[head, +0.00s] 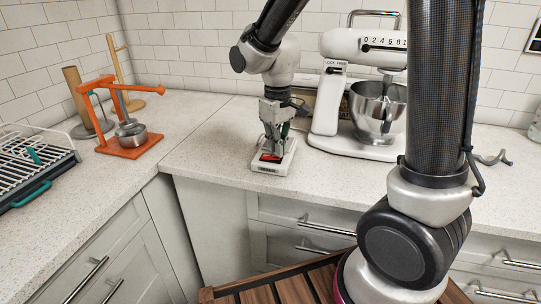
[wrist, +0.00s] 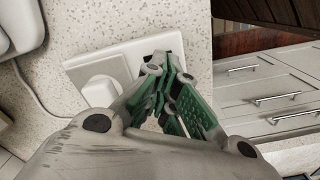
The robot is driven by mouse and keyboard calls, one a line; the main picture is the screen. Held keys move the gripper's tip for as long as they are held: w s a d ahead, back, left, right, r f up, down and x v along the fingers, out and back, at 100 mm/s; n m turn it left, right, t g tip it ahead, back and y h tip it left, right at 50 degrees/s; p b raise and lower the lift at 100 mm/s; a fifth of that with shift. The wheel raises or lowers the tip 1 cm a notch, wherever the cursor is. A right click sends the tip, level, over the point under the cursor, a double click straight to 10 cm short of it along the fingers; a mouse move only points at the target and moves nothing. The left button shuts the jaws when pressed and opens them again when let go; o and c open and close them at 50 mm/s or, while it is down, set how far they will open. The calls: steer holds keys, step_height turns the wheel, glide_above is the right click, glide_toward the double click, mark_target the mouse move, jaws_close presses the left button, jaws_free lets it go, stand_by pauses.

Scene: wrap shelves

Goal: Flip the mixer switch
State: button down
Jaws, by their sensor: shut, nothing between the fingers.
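The white stand mixer (head: 345,58) with a steel bowl (head: 376,105) stands on the counter against the tiled wall. To its left, a small white switch box (head: 286,166) lies on the counter, with a bit of red showing on its top. My gripper (head: 272,152) points down over this box with its fingers shut and empty. In the wrist view the fingertips (wrist: 165,65) are over one end of the switch box (wrist: 85,65) and hide that part. Whether they touch it I cannot tell. A white rounded piece (wrist: 101,91) sits on the box's other end.
An orange press (head: 133,153) with a metal pot stands to the left, near a wooden stand (head: 122,70). A wire rack (head: 30,165) is at the far left. A cord (wrist: 32,90) runs across the counter. The counter front edge is close to the box.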

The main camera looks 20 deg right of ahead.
steer(key=shift+f, duration=0.65)
steer(key=shift+r, duration=3.5)
steer(key=shift+s+d+f, duration=0.1)
steer(key=shift+s+f, duration=0.05)
steer(key=shift+s, duration=0.05)
steer(key=s+d+r+m+t, duration=0.2)
steer(key=s+d+r, duration=0.2)
steer(key=s+d, duration=0.3)
steer(key=s+d+r+m+t, duration=0.2)
steer(key=s+d+r+m, duration=0.1)
steer(key=s+d, duration=0.4)
steer(key=s, duration=0.3)
steer(key=shift+s+d+r, duration=0.3)
steer(key=shift+d+r, duration=0.05)
steer(key=shift+r, duration=0.05)
